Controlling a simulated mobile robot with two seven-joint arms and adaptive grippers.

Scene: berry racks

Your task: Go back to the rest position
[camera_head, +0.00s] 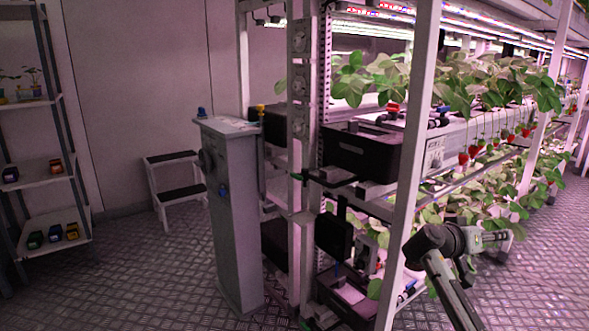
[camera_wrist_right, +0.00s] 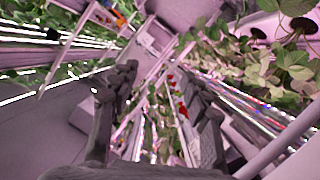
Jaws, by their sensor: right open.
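My right arm comes in at the lower right of the head view. Its gripper (camera_head: 496,238) points right, in front of the lower plants of the rack. In the right wrist view the two dark fingers of this gripper (camera_wrist_right: 160,80) stand wide apart with nothing between them. Red strawberries (camera_wrist_right: 182,108) show beyond the fingers there, apart from them. My left gripper is not in view.
A white plant rack (camera_head: 402,170) with hanging strawberries (camera_head: 463,158) fills the right half. A grey pedestal (camera_head: 232,220), a step stool (camera_head: 176,190) and a shelf unit (camera_head: 60,218) with small pots stand left. The metal floor (camera_head: 130,275) is clear at left and far right.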

